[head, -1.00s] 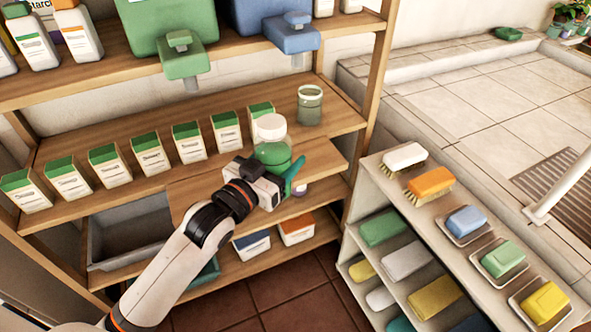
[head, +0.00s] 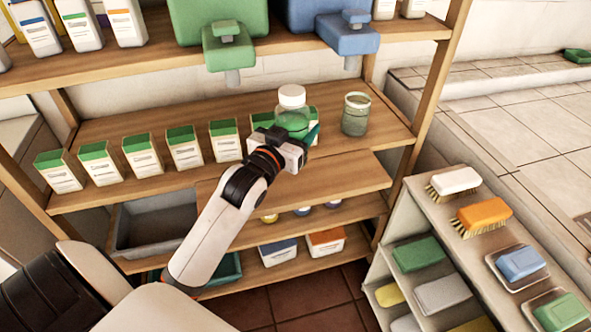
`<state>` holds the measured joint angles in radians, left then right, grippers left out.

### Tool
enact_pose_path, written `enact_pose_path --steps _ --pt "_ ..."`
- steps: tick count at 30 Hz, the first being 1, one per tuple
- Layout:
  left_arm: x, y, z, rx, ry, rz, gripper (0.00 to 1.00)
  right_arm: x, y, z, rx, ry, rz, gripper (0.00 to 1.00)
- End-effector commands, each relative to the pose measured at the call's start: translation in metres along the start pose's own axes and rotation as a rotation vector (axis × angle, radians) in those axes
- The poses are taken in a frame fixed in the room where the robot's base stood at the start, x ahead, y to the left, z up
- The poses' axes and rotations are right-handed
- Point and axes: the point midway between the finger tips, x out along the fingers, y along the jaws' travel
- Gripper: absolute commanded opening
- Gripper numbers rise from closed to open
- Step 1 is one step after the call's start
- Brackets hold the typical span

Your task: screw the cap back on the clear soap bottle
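A clear bottle (head: 292,124) with green soap in it stands upright in my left gripper, over the front of the middle shelf. A white cap (head: 291,96) sits on top of it; I cannot tell whether it is screwed tight. My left gripper (head: 297,141) reaches in from the lower left and is closed around the bottle's lower part, with a teal finger showing at its right side. The bottle's base is hidden behind the gripper. My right gripper is not in view.
A clear glass jar (head: 356,114) stands just right of the bottle. Green-topped cartons (head: 184,147) line the shelf to the left, one behind the bottle. Green (head: 228,46) and blue (head: 346,34) dispensers overhang from above. A pull-out board (head: 335,180) is bare at right.

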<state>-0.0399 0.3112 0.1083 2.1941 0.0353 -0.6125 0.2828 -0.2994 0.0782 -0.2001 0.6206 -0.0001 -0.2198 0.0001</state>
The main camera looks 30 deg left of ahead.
Motion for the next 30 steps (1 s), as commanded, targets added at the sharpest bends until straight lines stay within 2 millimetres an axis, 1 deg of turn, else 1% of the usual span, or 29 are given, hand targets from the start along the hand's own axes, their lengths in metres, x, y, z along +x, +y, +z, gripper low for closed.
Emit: enact_pose_path --steps 1,3,6,9,17,24,27,30 --pt "0.000 0.000 -0.013 -0.002 0.002 0.000 0.00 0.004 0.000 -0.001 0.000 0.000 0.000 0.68" --pt "0.000 0.000 -0.024 -0.002 0.000 -0.001 0.00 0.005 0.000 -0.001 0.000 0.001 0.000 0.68" --pt "0.000 0.000 -0.034 -0.001 -0.003 -0.001 0.00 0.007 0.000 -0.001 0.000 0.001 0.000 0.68" --pt "0.000 0.000 -0.037 0.000 -0.004 -0.001 0.00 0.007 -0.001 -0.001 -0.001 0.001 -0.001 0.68" --pt "0.000 -0.001 -0.038 -0.001 -0.004 -0.001 0.00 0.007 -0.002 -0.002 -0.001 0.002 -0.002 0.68" --pt "0.000 -0.001 -0.070 -0.002 -0.002 -0.001 0.00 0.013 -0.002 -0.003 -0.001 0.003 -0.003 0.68" --pt "0.000 -0.001 -0.075 0.000 -0.004 -0.001 0.00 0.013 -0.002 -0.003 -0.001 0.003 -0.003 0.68" --pt "0.000 -0.001 -0.075 0.000 -0.006 -0.002 0.00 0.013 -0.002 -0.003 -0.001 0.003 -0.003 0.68"
